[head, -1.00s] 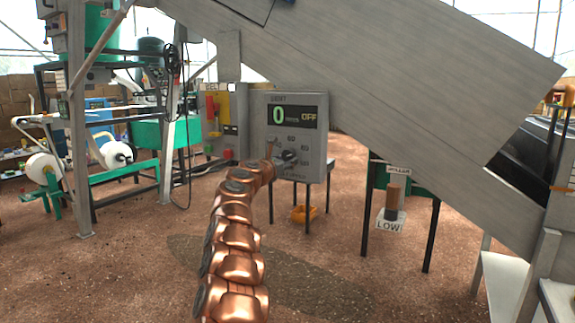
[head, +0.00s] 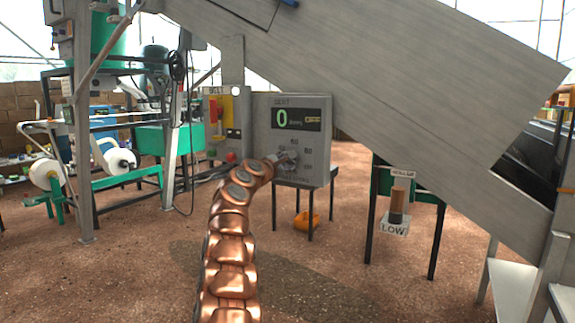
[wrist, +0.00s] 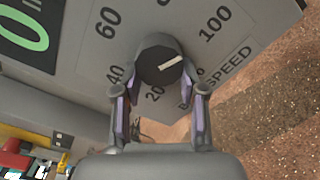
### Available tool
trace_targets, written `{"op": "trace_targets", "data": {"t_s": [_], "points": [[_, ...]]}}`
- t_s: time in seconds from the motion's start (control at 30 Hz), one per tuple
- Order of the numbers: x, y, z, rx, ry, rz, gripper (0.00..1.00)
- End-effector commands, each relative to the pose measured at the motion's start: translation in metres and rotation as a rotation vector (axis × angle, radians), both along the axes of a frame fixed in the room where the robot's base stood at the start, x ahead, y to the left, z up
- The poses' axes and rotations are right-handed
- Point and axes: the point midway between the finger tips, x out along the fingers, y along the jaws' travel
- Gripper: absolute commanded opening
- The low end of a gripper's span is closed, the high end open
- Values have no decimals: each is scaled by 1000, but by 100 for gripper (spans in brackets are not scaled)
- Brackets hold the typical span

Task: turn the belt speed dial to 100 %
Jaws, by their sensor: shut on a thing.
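The belt speed dial (wrist: 158,58) is a round black knob with a white pointer line, on a grey control box. Numbers 20, 40, 60 and 100 show around it in the wrist view. The pointer line aims to the right, between the 100 and the right finger, which partly hides the markings there. My gripper (wrist: 159,86) has one finger on each side of the dial and is shut on it. In the head view, my gripper (head: 283,160) reaches the dial on the front of the control box (head: 261,120). The box's display (head: 296,119) reads 0.
A grey box with a yellow panel and red parts (head: 214,108) stands left of the control box. Open brown floor lies in front.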

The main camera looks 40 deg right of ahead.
Motion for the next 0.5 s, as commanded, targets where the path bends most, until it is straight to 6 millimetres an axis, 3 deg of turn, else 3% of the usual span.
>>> {"op": "trace_targets", "data": {"t_s": [0.5], "points": [[1, 0, 1, 30, -99, 1, 7]]}}
